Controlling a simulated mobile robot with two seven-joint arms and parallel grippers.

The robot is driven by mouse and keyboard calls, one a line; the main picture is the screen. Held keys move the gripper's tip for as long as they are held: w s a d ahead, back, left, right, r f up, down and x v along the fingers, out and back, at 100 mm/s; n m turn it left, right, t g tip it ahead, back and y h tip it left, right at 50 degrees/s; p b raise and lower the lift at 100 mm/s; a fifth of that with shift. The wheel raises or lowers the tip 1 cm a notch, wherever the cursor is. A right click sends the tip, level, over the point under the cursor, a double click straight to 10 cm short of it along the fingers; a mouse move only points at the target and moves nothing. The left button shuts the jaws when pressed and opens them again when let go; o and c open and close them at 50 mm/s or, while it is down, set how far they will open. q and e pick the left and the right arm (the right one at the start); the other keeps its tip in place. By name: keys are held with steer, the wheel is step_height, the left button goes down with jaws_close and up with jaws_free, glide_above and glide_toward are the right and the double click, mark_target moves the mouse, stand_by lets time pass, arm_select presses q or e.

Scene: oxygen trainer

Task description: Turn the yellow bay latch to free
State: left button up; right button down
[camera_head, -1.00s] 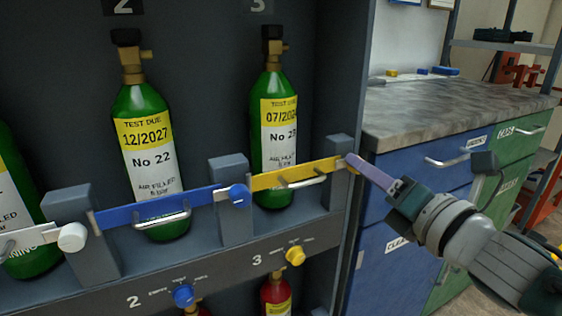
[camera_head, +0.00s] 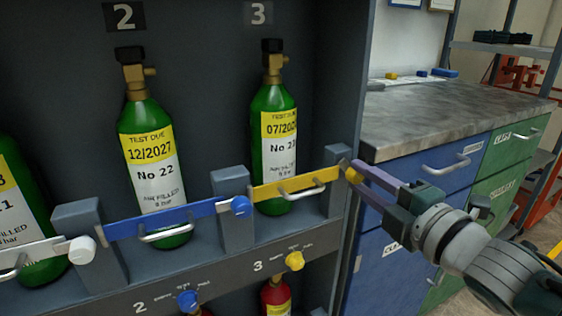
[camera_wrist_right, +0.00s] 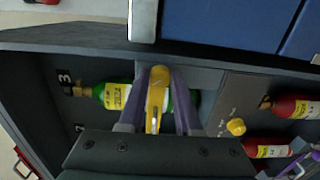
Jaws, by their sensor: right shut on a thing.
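The yellow bay latch bar (camera_head: 290,185) lies across the front of the green No 23 bottle (camera_head: 273,130) in bay 3, between two grey posts. Its yellow knob (camera_head: 353,175) is at the bar's right end, and it also shows in the right wrist view (camera_wrist_right: 159,76). My right gripper (camera_head: 361,179) reaches in from the right, with its two purple fingers closed on the knob's sides.
A blue latch bar (camera_head: 165,218) and a white one (camera_head: 35,255) cross the bays to the left. A smaller yellow knob (camera_head: 294,261) sits on the panel below. The blue and green cabinet with a grey worktop (camera_head: 450,120) stands close on the right.

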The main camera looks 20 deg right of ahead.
steer(key=m+p, duration=0.1)
steer(key=m, duration=0.3)
steer(key=shift+m+y+p, duration=0.3)
steer(key=shift+m, duration=1.4)
steer(key=c, duration=0.6)
jaws_free()
steer(key=shift+s, duration=0.1)
